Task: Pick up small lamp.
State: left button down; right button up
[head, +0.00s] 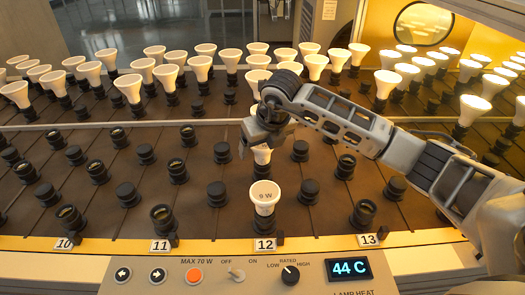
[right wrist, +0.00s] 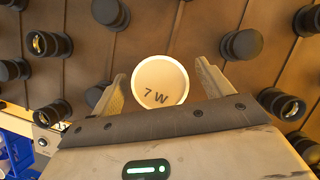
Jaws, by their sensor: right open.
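A small white lamp (head: 262,154) marked "7 W" stands upright in the rack, partly hidden by my right gripper (head: 264,130) just above it. In the right wrist view the round face of the 7 W lamp (right wrist: 160,80) shows between the two fingers of the right gripper (right wrist: 161,84). The fingers are apart, one on each side of the face, and I cannot tell how far below the tips it is. A white lamp marked "9 W" (head: 265,197) stands upright in a socket in front of it, behind label 12. My left gripper is not in view.
Black sockets (head: 217,193) fill the near rack around the lamps, some capped. Many white lamps (head: 200,66) stand at the back, with lit ones (head: 473,107) at right. A control panel (head: 210,278) with a "44 C" display (head: 349,268) runs along the front.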

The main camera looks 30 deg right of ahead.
jog(key=c, duration=1.1)
jog(key=shift+r, duration=0.15)
